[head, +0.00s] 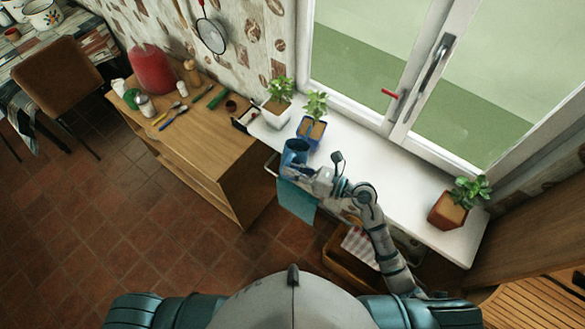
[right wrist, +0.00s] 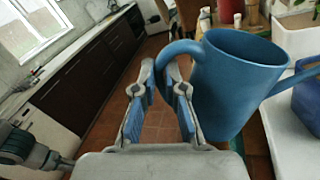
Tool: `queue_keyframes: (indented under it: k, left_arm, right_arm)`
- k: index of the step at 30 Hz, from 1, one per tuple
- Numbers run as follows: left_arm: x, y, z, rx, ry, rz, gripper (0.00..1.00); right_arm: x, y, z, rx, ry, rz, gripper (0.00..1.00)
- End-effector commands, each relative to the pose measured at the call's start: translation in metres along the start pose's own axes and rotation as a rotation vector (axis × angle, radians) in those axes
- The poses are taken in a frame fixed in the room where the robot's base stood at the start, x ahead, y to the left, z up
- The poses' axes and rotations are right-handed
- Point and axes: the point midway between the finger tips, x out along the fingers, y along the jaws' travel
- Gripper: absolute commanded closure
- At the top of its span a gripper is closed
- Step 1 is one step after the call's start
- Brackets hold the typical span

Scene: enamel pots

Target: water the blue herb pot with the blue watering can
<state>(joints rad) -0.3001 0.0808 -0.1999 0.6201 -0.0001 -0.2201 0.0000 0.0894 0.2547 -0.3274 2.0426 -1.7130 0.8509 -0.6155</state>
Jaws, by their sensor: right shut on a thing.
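The blue watering can (head: 294,150) is held by my right gripper (head: 304,174) just in front of the blue herb pot (head: 311,131). In the right wrist view, the can (right wrist: 232,85) looks roughly upright. The fingers of my right gripper (right wrist: 163,82) are closed around its curved handle, and its spout points right towards the blue pot (right wrist: 308,98), cut off by the picture edge. I cannot tell whether the spout touches the pot. The blue pot stands on the white windowsill with a green herb in it. My left gripper is not in view.
A white pot with a herb (head: 277,113) stands left of the blue pot on the windowsill (head: 385,185). A terracotta pot (head: 447,211) stands at its right end. A wooden cabinet (head: 205,130) with utensils is at left. A teal cloth (head: 297,201) hangs below the can.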

Motion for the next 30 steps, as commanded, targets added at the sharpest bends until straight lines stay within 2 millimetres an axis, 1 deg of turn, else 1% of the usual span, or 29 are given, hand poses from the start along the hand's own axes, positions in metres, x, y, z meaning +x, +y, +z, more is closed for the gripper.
queue_keyframes:
  k: [2, 5, 12, 15, 17, 25, 30]
  left_arm:
    - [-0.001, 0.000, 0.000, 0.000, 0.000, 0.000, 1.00]
    - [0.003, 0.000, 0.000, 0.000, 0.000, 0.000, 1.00]
    - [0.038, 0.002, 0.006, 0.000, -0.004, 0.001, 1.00]
    - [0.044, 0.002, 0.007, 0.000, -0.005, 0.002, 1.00]
    - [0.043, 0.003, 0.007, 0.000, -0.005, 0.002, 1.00]
    - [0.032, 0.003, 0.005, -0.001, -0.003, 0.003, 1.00]
    - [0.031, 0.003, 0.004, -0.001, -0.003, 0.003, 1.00]
  right_arm:
    - [0.000, 0.001, 0.002, 0.001, -0.003, 0.000, 1.00]
    - [0.000, -0.001, -0.003, -0.014, -0.002, 0.000, 1.00]
    - [0.000, -0.013, -0.050, -0.231, 0.001, -0.001, 1.00]
    - [0.000, -0.015, -0.058, -0.304, 0.001, 0.000, 1.00]
    - [0.000, -0.014, -0.057, -0.333, 0.001, 0.000, 1.00]
    - [0.000, -0.008, -0.032, -0.422, 0.000, -0.001, 1.00]
    - [0.000, -0.007, -0.027, -0.449, 0.001, -0.001, 1.00]
